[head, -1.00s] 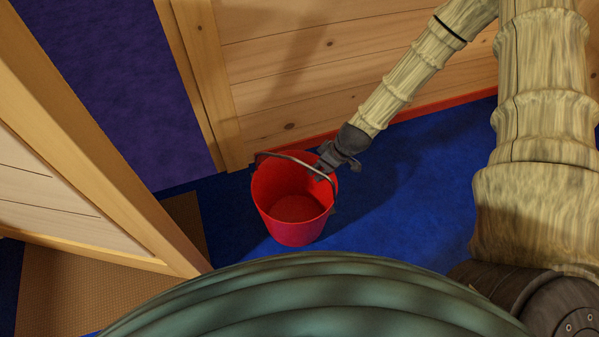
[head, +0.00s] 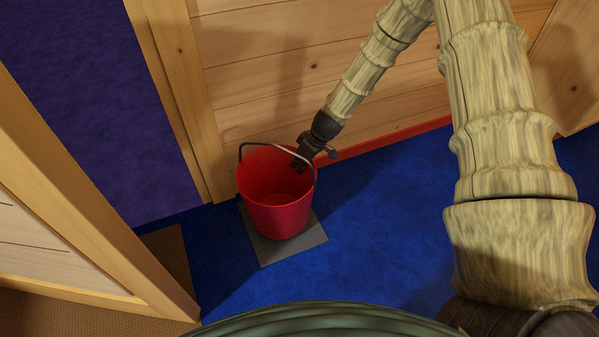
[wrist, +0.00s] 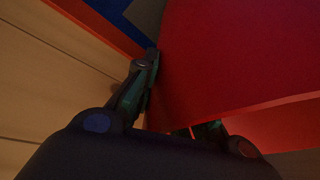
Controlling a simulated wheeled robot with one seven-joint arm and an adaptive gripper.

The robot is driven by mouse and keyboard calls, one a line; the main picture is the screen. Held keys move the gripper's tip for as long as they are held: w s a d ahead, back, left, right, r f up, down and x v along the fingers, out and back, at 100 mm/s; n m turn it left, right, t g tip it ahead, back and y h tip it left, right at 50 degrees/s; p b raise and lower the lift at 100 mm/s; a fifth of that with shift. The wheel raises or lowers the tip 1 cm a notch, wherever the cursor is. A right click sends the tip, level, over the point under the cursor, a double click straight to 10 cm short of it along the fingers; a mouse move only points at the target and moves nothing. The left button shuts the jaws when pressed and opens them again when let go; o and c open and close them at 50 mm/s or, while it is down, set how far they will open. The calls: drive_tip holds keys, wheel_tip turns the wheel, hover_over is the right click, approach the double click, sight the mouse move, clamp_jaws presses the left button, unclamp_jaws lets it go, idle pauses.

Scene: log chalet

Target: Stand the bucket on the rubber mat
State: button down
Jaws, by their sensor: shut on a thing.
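The red bucket (head: 277,205) appears upright in the head view, with its thin grey handle (head: 243,148) arching along the far side of its mouth. Its base overlaps the grey square rubber mat (head: 262,252); I cannot tell whether it touches the mat or hangs just above it. My gripper (head: 300,163) is shut on the bucket at its far right rim. In the wrist view the red bucket wall (wrist: 230,55) fills the right side, with my gripper's (wrist: 178,125) fingers either side of the rim. The bucket hides the middle and far part of the mat.
A plank wall (head: 260,70) with a red skirting (head: 400,136) stands close behind the bucket. A wooden post and wall end (head: 110,240) stand at left. A brown mat (head: 168,250) lies beyond it. Blue carpet (head: 390,220) is clear to the right.

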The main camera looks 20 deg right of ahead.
drive_tip(key=shift+f+b, duration=1.15)
drive_tip(key=shift+f, duration=0.6)
drive_tip(key=c, duration=1.5)
unclamp_jaws()
drive_tip(key=shift+p+v, duration=3.35)
drive_tip(key=shift+v, duration=2.75)
